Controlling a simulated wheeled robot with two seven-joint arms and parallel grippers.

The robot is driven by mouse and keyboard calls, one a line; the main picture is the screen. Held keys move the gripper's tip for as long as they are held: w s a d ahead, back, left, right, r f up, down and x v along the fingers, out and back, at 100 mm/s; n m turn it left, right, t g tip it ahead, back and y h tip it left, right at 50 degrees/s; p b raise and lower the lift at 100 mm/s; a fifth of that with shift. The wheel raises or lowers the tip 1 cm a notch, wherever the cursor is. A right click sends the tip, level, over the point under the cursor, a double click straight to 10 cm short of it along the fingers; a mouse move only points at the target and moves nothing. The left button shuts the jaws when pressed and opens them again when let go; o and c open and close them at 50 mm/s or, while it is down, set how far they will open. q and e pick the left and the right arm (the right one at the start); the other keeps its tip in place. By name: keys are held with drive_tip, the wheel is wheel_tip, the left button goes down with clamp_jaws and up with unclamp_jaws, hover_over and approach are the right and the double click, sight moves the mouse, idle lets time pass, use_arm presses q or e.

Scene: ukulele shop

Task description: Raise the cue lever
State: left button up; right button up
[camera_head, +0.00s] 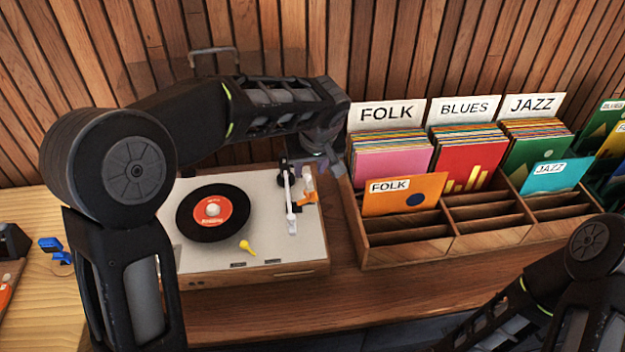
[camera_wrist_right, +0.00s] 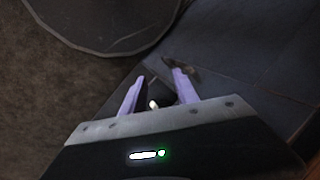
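The record player (camera_head: 180,262) stands on the wooden counter with a black, red-labelled record (camera_head: 190,220) on its platter. The white tonearm (camera_head: 290,205) runs along the right of the deck. A small orange lever (camera_head: 306,199), which looks like the cue lever, sits just right of the tonearm. A yellow lever (camera_head: 247,248) is at the deck's front. My left gripper (camera_head: 318,168) is above the deck's back right corner, close to the orange lever; its fingers are mostly hidden. My right gripper (camera_wrist_right: 157,85) is open and empty over the floor in the right wrist view.
A wooden record crate (camera_head: 405,250) with folk, blues and jazz sections stands close to the right of the player. An orange folk sleeve (camera_head: 400,194) and a teal jazz sleeve (camera_head: 555,177) stand in it. A slatted wall rises behind. The counter's front strip is clear.

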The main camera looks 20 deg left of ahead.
sight(308, 176)
use_arm(q)
drive_tip(key=shift+n, duration=0.7)
drive_tip(key=shift+p+x, duration=0.75)
drive_tip(key=shift+x, duration=3.15)
drive_tip(key=shift+c, duration=0.5)
clamp_jaws()
